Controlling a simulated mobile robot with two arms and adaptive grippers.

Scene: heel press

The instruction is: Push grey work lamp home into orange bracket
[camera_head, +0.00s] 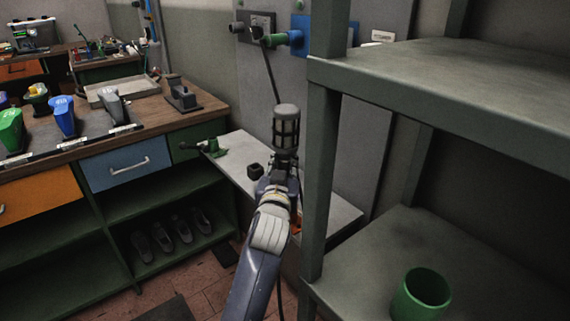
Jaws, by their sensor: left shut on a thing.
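The grey work lamp (286,128) stands upright, its dark caged head up and its grey cap on top. My left gripper (281,165) is shut on its lower part. My arm comes up from the bottom and hides much of what lies behind. A small orange patch (297,225) shows just right of my wrist, low by the pale bench; I cannot tell whether it is the orange bracket. The lamp is apart from that patch, higher in the picture. My right gripper is out of view.
A green-grey shelf rack (440,80) stands close on the right, with a green cup (421,296) on its lower shelf. A blue wall plate (322,35) is behind. A wooden workbench (150,103) is at left.

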